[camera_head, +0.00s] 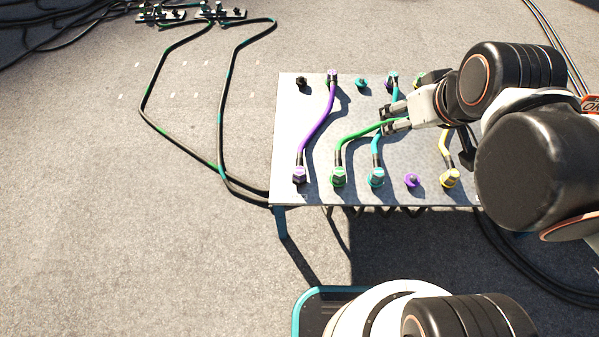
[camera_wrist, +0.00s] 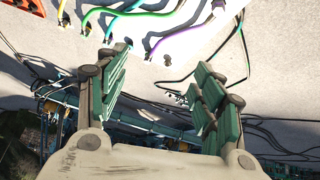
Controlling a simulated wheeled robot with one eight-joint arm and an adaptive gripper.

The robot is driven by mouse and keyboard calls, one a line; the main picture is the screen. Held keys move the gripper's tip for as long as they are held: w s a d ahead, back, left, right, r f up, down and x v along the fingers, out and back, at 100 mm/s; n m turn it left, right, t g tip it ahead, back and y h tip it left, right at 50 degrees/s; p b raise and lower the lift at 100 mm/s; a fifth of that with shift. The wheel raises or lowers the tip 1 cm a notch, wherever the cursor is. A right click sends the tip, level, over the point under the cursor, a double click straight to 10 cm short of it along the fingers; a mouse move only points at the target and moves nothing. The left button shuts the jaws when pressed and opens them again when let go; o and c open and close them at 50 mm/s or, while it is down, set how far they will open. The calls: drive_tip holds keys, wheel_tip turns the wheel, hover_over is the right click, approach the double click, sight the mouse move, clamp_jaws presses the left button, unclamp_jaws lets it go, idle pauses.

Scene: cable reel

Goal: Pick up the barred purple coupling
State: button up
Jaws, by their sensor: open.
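A purple hose (camera_head: 317,125) lies on the left part of the grey table, with a purple coupling at each end. The near coupling (camera_head: 299,174) has pale marks and a dark base; the far coupling (camera_head: 333,76) is smaller. I cannot tell clearly which has bars. In the wrist view the near end (camera_wrist: 218,9) is at the top and the far end (camera_wrist: 149,56) shows between the fingers. My gripper (camera_head: 393,118) is open and empty, right of the purple hose, over the green and teal hoses. Its two fingers (camera_wrist: 163,62) frame the lower wrist view.
A green hose (camera_head: 365,131), a teal hose (camera_head: 376,151) and a yellow hose (camera_head: 444,143) lie right of the purple one. A loose purple plug (camera_head: 411,180) stands on the near edge. Black cables (camera_head: 145,105) run on the ground left of the table (camera_head: 286,130).

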drive_tip(key=w+a+f+n+g+p, duration=0.2)
drive_tip(key=w+a+n, duration=0.3)
drive_tip(key=w+n, duration=0.5)
drive_tip(key=n+g, duration=0.5)
drive_tip(key=n, duration=1.9)
hover_over(299, 169)
wheel_tip(299, 169, down, 40)
drive_tip(key=shift+a+r+p, duration=0.1)
drive_tip(key=shift+a+p, duration=0.05)
drive_tip(key=shift+p, duration=0.2)
drive_tip(key=shift+s+d+f+b, duration=0.1)
drive_tip(key=shift+f+b, duration=0.65)
drive_tip(key=shift+f, duration=0.6)
drive_tip(key=shift+d+f+b, duration=0.1)
drive_tip(key=shift+f+b, duration=0.6)
drive_tip(key=shift+f, duration=0.65)
drive_tip(key=shift+r, duration=0.1)
drive_tip(key=c, duration=1.3)
